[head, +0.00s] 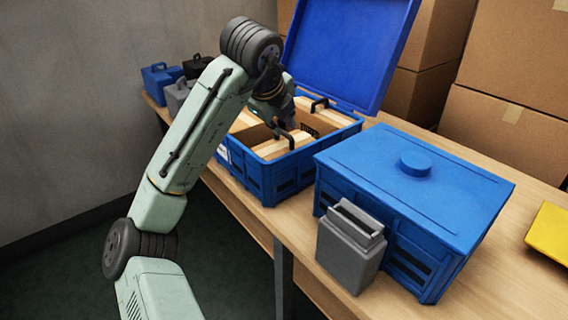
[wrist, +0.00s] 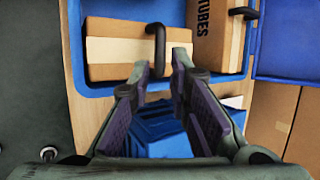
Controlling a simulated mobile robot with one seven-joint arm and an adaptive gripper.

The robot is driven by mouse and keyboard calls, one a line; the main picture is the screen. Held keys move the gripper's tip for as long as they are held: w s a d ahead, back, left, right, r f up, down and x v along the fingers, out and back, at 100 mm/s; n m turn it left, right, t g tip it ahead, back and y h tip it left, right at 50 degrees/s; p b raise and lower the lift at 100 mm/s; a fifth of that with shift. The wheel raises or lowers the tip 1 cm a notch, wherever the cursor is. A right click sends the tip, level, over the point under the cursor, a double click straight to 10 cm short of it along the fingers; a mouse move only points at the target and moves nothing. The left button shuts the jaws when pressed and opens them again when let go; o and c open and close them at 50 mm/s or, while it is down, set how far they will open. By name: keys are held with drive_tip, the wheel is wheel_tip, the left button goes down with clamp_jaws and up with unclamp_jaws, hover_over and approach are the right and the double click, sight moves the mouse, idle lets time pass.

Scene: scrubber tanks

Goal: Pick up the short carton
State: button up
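An open blue crate (head: 262,180) on the bench holds several cartons. A brown carton with a pale tape strip and a black handle (head: 285,147) is in its front part; it also shows in the wrist view (wrist: 108,50). A carton marked "TUBES" (wrist: 217,45), also with a black handle, sits to its right. I cannot tell for sure which is the short one. My gripper (wrist: 162,70) is open, its fingertips on either side of the taped carton's handle (wrist: 156,40). No grip on it shows. In the head view my gripper (head: 287,122) is over the crate, partly hidden by my arm.
The crate's blue lid (head: 348,45) stands raised behind it. A closed blue bin (head: 410,185) and a grey container (head: 348,250) stand to the right. Small cases (head: 160,82) sit at the far left. Large boxes (head: 505,130) are behind; a yellow item (head: 550,232) lies right.

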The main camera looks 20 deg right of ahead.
sight(284, 132)
drive_tip(key=x, duration=0.5)
drive_tip(key=shift+w+f+p, duration=0.1)
drive_tip(key=shift+w+p, duration=0.15)
drive_tip(key=shift+p, duration=0.1)
drive_tip(key=shift+a, duration=0.1)
clamp_jaws()
idle(0.3)
